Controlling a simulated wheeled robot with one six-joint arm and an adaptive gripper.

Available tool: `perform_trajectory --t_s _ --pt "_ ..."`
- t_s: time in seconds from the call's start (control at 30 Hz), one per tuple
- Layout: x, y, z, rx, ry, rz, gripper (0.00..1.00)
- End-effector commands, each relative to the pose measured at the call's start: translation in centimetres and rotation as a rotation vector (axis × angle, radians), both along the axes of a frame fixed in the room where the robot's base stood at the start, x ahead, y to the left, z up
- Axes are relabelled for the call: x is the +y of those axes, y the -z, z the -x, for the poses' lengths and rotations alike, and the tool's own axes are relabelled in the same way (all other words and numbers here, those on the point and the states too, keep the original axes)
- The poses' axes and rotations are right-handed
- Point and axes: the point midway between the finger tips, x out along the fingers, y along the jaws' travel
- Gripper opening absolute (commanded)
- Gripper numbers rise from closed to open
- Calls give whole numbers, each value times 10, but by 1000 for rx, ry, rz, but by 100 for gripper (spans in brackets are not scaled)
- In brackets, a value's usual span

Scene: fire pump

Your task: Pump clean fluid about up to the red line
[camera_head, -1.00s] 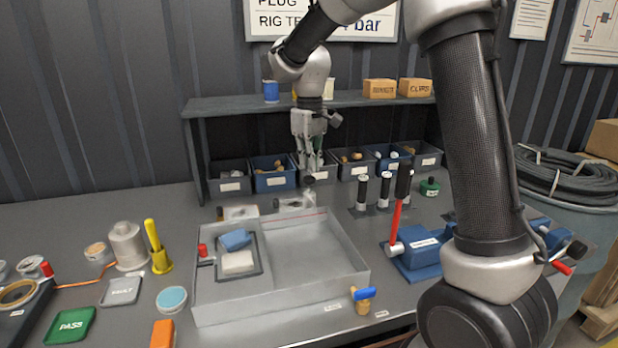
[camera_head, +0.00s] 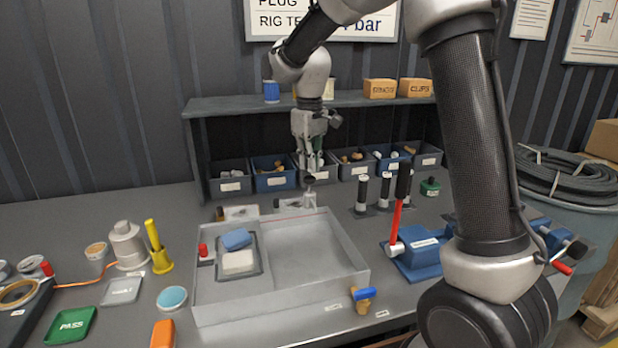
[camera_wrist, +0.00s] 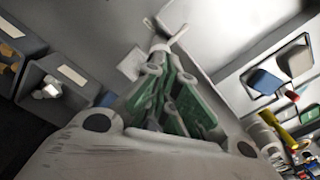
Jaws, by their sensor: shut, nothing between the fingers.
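The grey trough (camera_head: 352,288) stands mid-bench, with a thin red line (camera_head: 290,213) along its back inside wall. I cannot make out the fluid level in it. A small grey pump fitting (camera_head: 289,203) sits at its back edge, with a dark round knob (camera_head: 309,181) and a pale upright part (camera_head: 310,198) below the knob. My gripper (camera_head: 311,172) is shut and empty, pointing down just above the knob; whether they touch is unclear.
A blue sponge (camera_head: 236,239) and a white block (camera_head: 238,262) lie on a small tray in the trough's left. Dark upright handles (camera_head: 384,189) and a blue vise (camera_head: 418,256) stand to the right. Parts bins (camera_head: 274,180) line the back under a shelf (camera_head: 230,105).

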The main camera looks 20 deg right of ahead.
Motion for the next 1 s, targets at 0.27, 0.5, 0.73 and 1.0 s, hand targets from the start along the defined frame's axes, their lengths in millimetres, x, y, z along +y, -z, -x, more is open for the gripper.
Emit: perform_trajectory --t_s 0.27,0.5,0.73,1.0 --pt "0 0 0 0 0 0 0" --pt "0 5 0 2 0 1 0" --pt "0 14 0 0 0 0 0" --pt "0 25 0 1 0 0 0"
